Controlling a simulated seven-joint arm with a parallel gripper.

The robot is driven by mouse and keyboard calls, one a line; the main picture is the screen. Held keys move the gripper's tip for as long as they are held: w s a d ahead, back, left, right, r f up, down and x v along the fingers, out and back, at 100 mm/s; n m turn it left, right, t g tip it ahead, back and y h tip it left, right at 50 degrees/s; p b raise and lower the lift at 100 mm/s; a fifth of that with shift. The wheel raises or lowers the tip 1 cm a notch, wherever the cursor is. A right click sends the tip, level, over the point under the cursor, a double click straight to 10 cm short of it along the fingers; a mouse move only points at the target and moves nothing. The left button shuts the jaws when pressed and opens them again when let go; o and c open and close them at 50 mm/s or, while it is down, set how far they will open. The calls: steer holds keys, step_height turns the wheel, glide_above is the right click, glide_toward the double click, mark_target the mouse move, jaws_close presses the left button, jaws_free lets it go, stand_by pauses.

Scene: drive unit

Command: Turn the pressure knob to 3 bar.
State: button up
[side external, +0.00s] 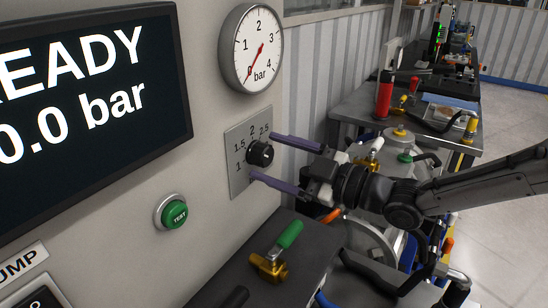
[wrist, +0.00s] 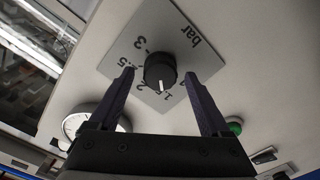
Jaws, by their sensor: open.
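The black pressure knob (side external: 260,153) sits on a grey scale plate (side external: 238,183) on the wall panel. In the side view the plate shows 1, 1.5, 2 and 2.5. The wrist view shows the knob (wrist: 160,70) with a white pointer line aimed toward the picture's bottom, around the 1.5 mark; the "3" mark is at the upper left of the knob. My gripper (side external: 263,155) is open, with its two purple fingers on either side of the knob. In the wrist view the fingertips (wrist: 159,73) stand apart from the knob, with a gap on both sides.
The round gauge (side external: 251,48) above reads about 0. The screen (side external: 90,100) reads "READY" and "0.0 bar". A green TEST button (side external: 174,213) is below left of the plate. A brass valve with a green handle (side external: 276,250) lies on the dark bench below.

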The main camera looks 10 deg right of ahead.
steer(key=shift+a, duration=0.1)
jaws_close()
stand_by(0.4)
